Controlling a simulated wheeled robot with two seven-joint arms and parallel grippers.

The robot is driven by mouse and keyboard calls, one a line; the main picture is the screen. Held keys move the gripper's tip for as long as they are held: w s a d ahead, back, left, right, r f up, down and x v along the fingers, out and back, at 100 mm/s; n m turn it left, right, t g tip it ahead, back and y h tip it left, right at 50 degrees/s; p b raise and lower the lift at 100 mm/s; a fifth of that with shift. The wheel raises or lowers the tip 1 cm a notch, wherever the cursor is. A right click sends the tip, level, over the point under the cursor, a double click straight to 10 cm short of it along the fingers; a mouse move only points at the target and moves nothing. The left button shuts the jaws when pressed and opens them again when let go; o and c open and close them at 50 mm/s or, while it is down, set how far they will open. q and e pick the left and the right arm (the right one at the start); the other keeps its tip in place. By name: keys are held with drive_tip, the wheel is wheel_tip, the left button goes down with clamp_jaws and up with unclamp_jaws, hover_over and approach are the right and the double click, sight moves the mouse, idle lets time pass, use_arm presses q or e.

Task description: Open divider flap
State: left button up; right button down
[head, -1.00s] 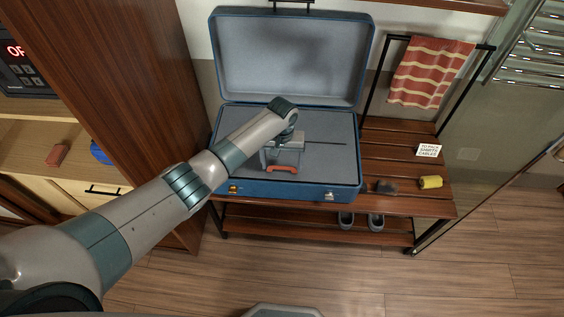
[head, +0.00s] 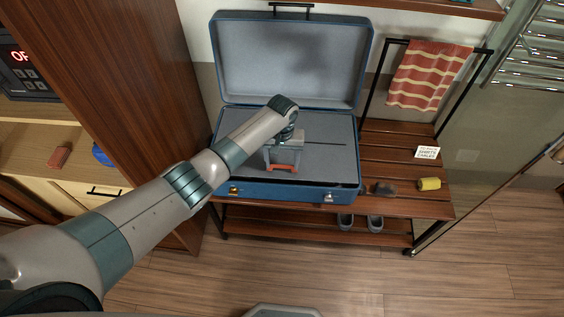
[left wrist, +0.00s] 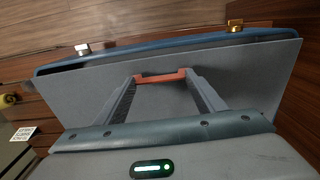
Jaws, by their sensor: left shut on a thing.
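The divider flap (head: 335,165) is a grey panel lying across the base of the open blue suitcase (head: 290,192). Its red-orange handle (head: 282,168) is near the front edge. My left gripper (head: 283,163) reaches down over the flap and is shut on the handle. In the left wrist view, the fingers (left wrist: 160,82) stand at the two ends of the handle (left wrist: 160,77). A dark gap shows between the flap's edge and the suitcase rim (left wrist: 150,47). What lies under the flap is hidden. My right gripper is not in view.
The suitcase lid (head: 290,55) stands open at the back. On the slatted bench (head: 400,150) to the right are a sign card (head: 428,152), a yellow roll (head: 429,184) and a dark item (head: 384,188). A tall wooden panel (head: 130,90) stands left.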

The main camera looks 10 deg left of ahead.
use_arm(q)
drive_tip(key=shift+o, duration=0.2)
drive_tip(key=w+r+p, duration=0.3)
drive_tip(key=r+p, duration=0.1)
drive_tip(key=r, duration=0.3)
drive_tip(key=shift+r, duration=0.4)
drive_tip(key=w+r, duration=0.6)
drive_tip(key=r, duration=0.1)
drive_tip(key=shift+a+r, duration=0.15)
